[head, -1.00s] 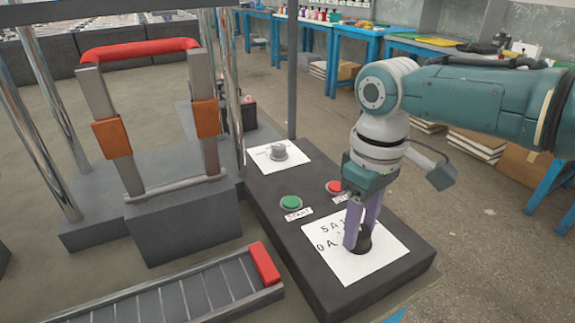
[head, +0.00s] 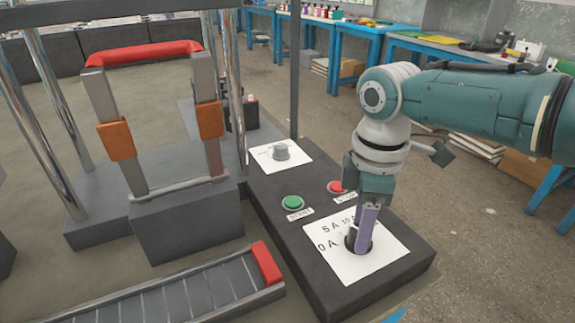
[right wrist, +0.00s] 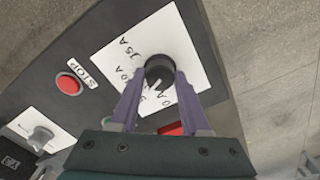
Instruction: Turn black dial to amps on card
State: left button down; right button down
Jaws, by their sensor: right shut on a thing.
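The black dial (head: 351,243) sits on a white card (head: 352,272) at the near end of a dark console. My left gripper is not in view.
A green START button (head: 293,202) and a red STOP button (head: 337,187) are on the console just behind the card. A grey knob (head: 281,152) on another white card stands at the far end. A red-handled frame (head: 140,53) and a roller track (head: 190,295) are at left.

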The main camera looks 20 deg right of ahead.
dwell(0.3)
jog(key=c, duration=0.6)
grip_release()
jog(key=shift+c, duration=0.2)
jog(key=shift+o, duration=1.3)
jog(key=shift+r, duration=0.1)
notch_tip(320, 180, up, 9)
jog(key=p, duration=0.3)
jog(key=shift+f, duration=0.2)
jog(key=shift+r+p, duration=0.35)
jog(key=shift+r, duration=0.2)
